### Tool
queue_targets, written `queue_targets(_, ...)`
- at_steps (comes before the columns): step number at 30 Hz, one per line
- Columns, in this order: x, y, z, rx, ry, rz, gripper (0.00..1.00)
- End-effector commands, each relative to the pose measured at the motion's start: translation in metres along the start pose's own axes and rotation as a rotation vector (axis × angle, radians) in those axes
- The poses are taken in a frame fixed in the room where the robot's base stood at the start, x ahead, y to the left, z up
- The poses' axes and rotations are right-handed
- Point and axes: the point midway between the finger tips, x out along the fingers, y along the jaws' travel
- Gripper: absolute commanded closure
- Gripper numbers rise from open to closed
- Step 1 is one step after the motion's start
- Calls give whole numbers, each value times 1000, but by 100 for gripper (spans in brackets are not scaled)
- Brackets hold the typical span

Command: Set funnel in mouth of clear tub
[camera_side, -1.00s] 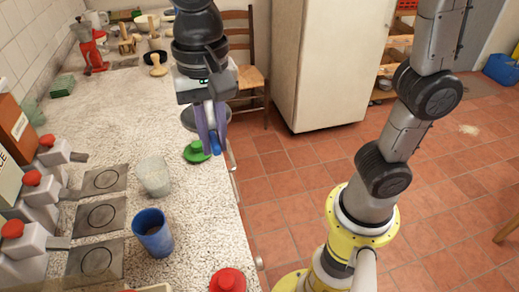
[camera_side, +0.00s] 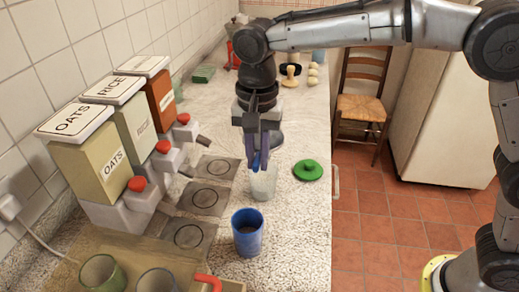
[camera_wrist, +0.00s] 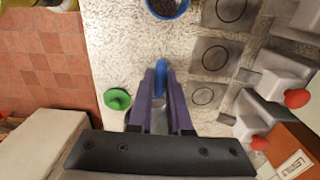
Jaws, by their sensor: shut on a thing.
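My gripper (camera_side: 257,158) points down and its jaws are shut on a narrow blue thing (camera_wrist: 160,78). The fingers hide much of it, so I cannot make out its full shape or be sure that it is the funnel. The blue thing also shows at the fingertips in the side view (camera_side: 256,162). The clear tub (camera_side: 264,184) stands upright on the counter right under the fingertips. In the side view the blue thing overlaps the tub's rim; I cannot tell whether they touch. The tub is mostly hidden behind the gripper in the wrist view.
A blue cup (camera_side: 247,238) with dark contents stands nearer the camera. A green disc with a raised middle (camera_side: 308,170) lies right of the tub, near the counter edge. Dispensers labelled oats (camera_side: 92,165) and rice stand at left, with square plates (camera_side: 210,198) before them.

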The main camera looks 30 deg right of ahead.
Motion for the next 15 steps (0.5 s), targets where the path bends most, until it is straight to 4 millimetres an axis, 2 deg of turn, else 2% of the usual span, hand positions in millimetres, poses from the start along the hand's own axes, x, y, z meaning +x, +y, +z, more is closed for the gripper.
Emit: queue_targets(15, 38, 1, 0, -1, 0, 2, 100)
